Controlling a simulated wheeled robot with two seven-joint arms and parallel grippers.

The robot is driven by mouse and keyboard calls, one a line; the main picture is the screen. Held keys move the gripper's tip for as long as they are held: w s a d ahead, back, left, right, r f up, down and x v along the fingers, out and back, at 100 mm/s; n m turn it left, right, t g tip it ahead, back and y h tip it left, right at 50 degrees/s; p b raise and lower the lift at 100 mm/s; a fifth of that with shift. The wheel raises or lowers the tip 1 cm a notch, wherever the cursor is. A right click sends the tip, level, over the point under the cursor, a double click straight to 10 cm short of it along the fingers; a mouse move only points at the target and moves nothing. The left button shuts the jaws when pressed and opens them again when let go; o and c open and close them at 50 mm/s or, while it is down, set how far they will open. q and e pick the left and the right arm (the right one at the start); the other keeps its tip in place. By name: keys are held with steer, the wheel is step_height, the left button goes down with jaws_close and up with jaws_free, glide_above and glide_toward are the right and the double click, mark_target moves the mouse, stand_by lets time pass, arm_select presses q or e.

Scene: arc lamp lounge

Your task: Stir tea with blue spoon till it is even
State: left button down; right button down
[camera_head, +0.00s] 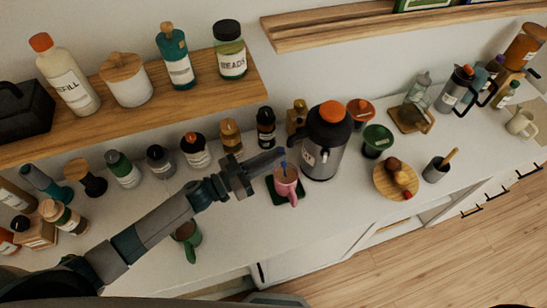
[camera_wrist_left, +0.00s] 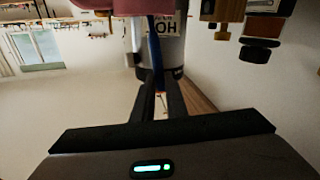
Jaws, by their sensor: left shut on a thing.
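My left gripper (camera_head: 280,154) reaches in over the counter and is shut on the blue spoon (camera_head: 284,166). The spoon stands nearly upright, its lower part inside the pink mug (camera_head: 286,184). The mug stands on a dark green coaster (camera_head: 274,194). In the left wrist view the blue spoon (camera_wrist_left: 155,48) runs from between the fingertips (camera_wrist_left: 158,80) to the pink mug (camera_wrist_left: 118,6) at the top edge. The tea's surface is too small and too covered to judge. My right gripper is not in view.
A large grey flask (camera_head: 326,150) with an orange lid stands right behind the mug. A wooden plate (camera_head: 385,188) and a dark cup (camera_head: 435,171) stand to the right. Several bottles line the wall below the shelf (camera_head: 200,103).

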arm_select(q)
step_height(320, 180, up, 7)
steer(key=shift+f, duration=0.15)
stand_by(0.7)
stand_by(0.9)
steer(key=shift+r, duration=2.5)
